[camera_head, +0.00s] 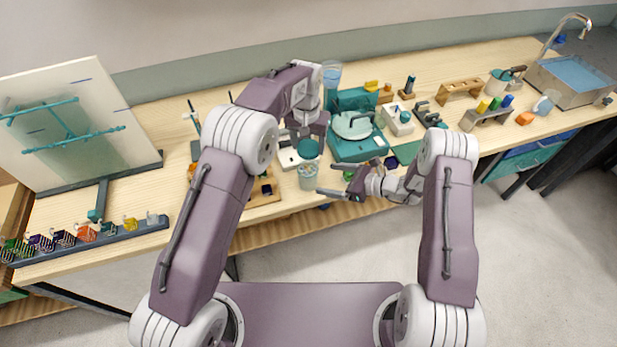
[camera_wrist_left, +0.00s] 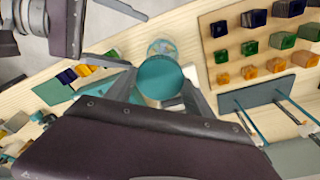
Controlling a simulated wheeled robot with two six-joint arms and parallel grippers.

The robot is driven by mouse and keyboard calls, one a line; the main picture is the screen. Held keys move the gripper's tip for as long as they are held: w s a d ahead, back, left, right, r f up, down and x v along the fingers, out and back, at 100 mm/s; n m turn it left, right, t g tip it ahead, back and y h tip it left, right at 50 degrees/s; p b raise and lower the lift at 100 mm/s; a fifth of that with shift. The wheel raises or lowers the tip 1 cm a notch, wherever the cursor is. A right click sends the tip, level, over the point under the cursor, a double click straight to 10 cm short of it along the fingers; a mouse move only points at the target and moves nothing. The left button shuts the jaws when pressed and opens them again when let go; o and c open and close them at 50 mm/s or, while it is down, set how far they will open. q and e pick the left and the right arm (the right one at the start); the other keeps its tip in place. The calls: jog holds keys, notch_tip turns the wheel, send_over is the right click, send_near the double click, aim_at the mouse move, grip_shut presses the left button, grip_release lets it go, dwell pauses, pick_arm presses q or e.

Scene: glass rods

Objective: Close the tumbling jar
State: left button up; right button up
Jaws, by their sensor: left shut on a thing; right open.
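The tumbling jar (camera_head: 308,178) is a clear, pale jar with small pieces inside, upright near the front edge of the bench. It also shows in the left wrist view (camera_wrist_left: 161,47), partly hidden by the lid. The round teal lid (camera_head: 309,148) is held by my left gripper (camera_head: 308,139), which is shut on it. In the left wrist view the lid (camera_wrist_left: 160,77) sits between the two fingers (camera_wrist_left: 160,90) and overlaps the jar; I cannot tell whether they touch. My right gripper (camera_head: 330,179) is open and empty, just right of the jar.
A teal machine (camera_head: 350,146) stands behind and right of the jar. A wooden block with coloured pieces (camera_head: 265,189) lies left of it. A blue-tinted beaker (camera_head: 331,76) stands at the back. A sink (camera_head: 570,76) is far right. A white board (camera_head: 75,125) stands far left.

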pick_arm(q)
jog(key=shift+a, duration=0.15)
pick_arm(e)
jog(key=x, duration=0.9)
jog(key=shift+s, duration=0.1)
jog(key=shift+a, duration=0.1)
grip_shut()
pick_arm(q)
send_near(307, 162)
jog(key=shift+s+d+f, duration=0.1)
jog(key=shift+s+f, duration=0.4)
jog(key=shift+f, duration=0.25)
jog(key=shift+s+d+f, duration=0.1)
jog(key=shift+s+f, duration=0.4)
jog(key=shift+f, duration=0.25)
jog(key=shift+f, duration=0.1)
jog(key=shift+f, duration=0.75)
jog(key=shift+f, duration=0.6)
